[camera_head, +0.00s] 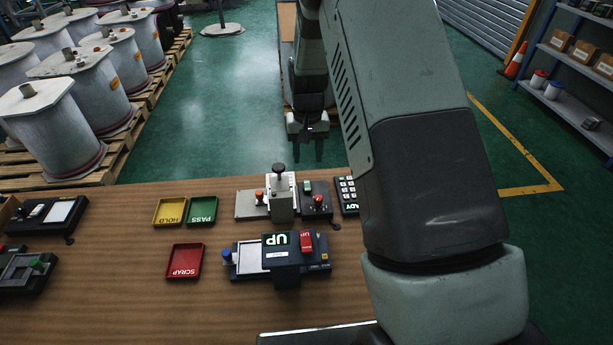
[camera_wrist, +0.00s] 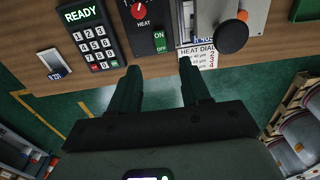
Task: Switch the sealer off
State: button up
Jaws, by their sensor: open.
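The sealer is a bench unit with a pale upright press and a black ball knob (camera_head: 279,169); the knob also shows in the wrist view (camera_wrist: 232,37). Beside it is a dark control box (camera_head: 316,212) with a red heat knob (camera_wrist: 139,11). Its green switch (camera_head: 308,186) also shows in the wrist view (camera_wrist: 159,40), with ON and OFF lettering. My gripper (camera_head: 308,158) is open and empty, beyond the bench's far edge. In the wrist view my fingertips (camera_wrist: 159,67) are apart, just short of the switch in the picture, not visibly touching anything.
A keypad (camera_wrist: 92,38) reading READY stands beside the control box. A device reading UP (camera_head: 281,239) has a red switch (camera_head: 306,242). Trays for HOLD (camera_head: 170,211), PASS (camera_head: 202,210) and SCRAP (camera_head: 184,261) lie left. Bare bench (camera_head: 110,260) shows around them.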

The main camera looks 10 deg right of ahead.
aim_at(307, 186)
notch_tip(307, 186, down, 10)
jog(key=shift+f, duration=0.25)
dwell(0.3)
